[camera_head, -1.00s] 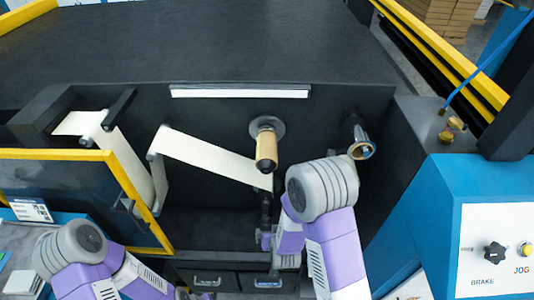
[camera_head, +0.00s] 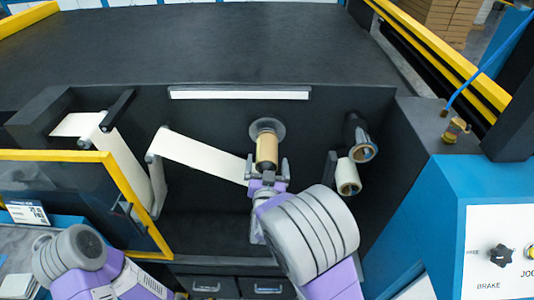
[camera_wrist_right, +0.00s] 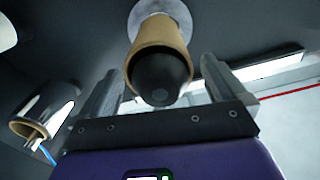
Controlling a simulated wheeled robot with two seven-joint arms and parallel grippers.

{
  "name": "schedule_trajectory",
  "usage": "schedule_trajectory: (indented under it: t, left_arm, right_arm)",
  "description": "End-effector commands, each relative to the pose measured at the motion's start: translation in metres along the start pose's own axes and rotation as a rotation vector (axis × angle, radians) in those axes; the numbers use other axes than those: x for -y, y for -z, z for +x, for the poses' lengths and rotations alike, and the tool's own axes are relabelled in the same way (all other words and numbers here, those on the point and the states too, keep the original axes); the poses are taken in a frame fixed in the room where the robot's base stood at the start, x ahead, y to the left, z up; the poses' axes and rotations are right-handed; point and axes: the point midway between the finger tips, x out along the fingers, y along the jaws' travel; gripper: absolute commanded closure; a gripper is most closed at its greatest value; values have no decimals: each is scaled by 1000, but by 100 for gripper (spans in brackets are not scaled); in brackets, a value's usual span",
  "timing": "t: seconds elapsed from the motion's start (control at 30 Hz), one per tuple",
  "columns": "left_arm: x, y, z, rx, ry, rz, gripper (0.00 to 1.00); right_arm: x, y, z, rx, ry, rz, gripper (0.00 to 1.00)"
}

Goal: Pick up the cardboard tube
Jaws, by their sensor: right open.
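The tan cardboard tube (camera_head: 267,148) sits on a round-flanged spindle in the dark machine's front recess. In the right wrist view, the tube (camera_wrist_right: 150,42) has a black core end facing the camera. My right gripper (camera_head: 268,168) is at the tube's near end, just below it in the head view. Its fingers (camera_wrist_right: 160,72) are open, one on each side of the tube, with a visible gap on both sides. Part of the tube's near end is hidden by the gripper in the head view. My left arm shows at lower left, but its gripper is out of view.
A white web (camera_head: 200,155) runs over rollers left of the tube. Two spindles, an upper one (camera_head: 360,140) and a lower one with a tan end (camera_head: 346,177), stand to the right. A yellow-framed guard (camera_head: 130,200) is at left. A blue control panel (camera_head: 460,200) is at right.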

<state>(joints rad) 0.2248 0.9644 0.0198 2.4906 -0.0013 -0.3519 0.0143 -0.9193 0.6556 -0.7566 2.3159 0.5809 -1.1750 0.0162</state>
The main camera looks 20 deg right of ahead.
Motion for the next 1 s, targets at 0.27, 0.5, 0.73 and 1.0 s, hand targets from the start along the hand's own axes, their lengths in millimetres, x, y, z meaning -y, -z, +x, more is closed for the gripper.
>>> schedule_trajectory:
  t: [0.27,0.5,0.73,1.0]
  left_arm:
    - [0,0,-1,0,0,0,100]
    - [0,0,-1,0,0,0,100]
    - [0,0,-1,0,0,0,100]
    - [0,0,-1,0,0,0,100]
  right_arm:
    - [0,-1,24,1,0,0,2]
    - [0,-1,24,2,1,0,13]
    - [0,-1,23,2,1,0,48]
    - [0,0,23,1,2,0,59]
